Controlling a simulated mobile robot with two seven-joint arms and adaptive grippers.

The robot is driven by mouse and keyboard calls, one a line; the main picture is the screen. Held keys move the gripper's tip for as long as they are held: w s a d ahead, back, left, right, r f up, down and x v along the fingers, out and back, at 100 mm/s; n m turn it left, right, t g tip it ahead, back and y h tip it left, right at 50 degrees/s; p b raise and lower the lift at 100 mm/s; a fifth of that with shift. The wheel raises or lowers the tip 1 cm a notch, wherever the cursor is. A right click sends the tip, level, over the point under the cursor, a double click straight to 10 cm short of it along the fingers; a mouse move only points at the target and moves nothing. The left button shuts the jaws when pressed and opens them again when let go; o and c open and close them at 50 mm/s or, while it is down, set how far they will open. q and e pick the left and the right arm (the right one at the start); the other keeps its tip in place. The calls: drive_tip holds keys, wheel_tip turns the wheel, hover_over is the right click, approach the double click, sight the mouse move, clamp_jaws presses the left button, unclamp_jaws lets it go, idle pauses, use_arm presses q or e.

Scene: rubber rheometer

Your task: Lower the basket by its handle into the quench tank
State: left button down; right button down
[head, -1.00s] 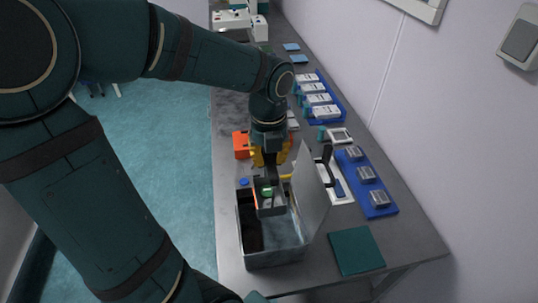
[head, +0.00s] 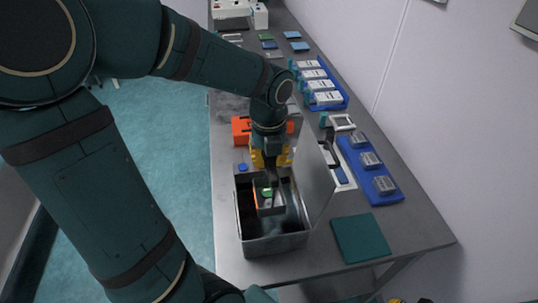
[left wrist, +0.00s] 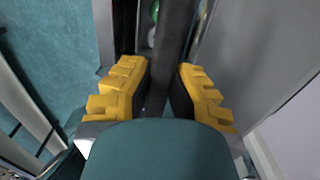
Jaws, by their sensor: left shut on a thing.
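My left gripper (head: 270,158) is shut on the dark upright handle of the basket; the handle shows between the yellow fingers in the left wrist view (left wrist: 170,60). The small grey basket (head: 271,210) hangs below the fingers, roughly upright, with a green item (head: 267,192) in it. It is within the outline of the quench tank's opening; its exact depth is hard to tell. The grey box-shaped quench tank (head: 275,245) stands on the bench with its lid (head: 316,182) raised on the right. Yellow bits at the bottom edge may be my right gripper (head: 412,300), mostly cut off.
An orange box (head: 241,130) stands just behind the tank, and a blue round piece (head: 243,167) lies near it. A teal mat (head: 358,239) lies right of the tank. Blue trays (head: 389,198) with grey blocks line the wall side of the bench (head: 410,235).

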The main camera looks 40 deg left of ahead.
use_arm(q)
drive_tip(key=shift+f+b, duration=2.75)
drive_tip(key=shift+f, duration=1.5)
drive_tip(key=shift+f+b, duration=0.45)
drive_tip(key=shift+f, duration=0.25)
drive_tip(key=c, duration=1)
unclamp_jaws()
wheel_tip(320, 180, up, 12)
drive_tip(key=shift+r, duration=0.1)
